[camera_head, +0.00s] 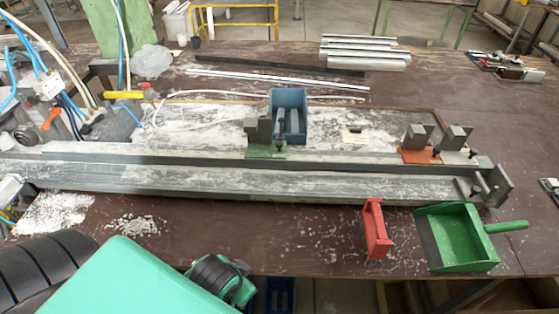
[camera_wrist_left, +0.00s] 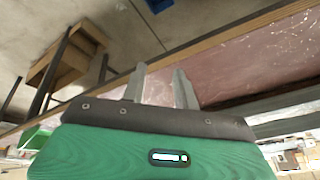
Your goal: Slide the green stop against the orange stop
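The green stop (camera_head: 266,151) is on the rail of the clamp bench (camera_head: 180,155), near its middle. It has a green base and a grey block on top. The orange stop (camera_head: 417,156) is on the same rail, well to the right, also with grey metal on it. A wide stretch of rail separates the two stops. My left gripper (camera_wrist_left: 158,88) shows in the left wrist view with its two fingers apart and nothing between them. It is away from both stops, near the table's front edge. My right gripper is not in view.
A blue holder (camera_head: 288,115) stands just behind the green stop. A pale stop (camera_head: 456,148) is right of the orange one. A red block (camera_head: 376,229) and green dustpan (camera_head: 460,238) lie in front. Cables (camera_head: 70,90) crowd the left end. Metal profiles (camera_head: 362,52) lie behind.

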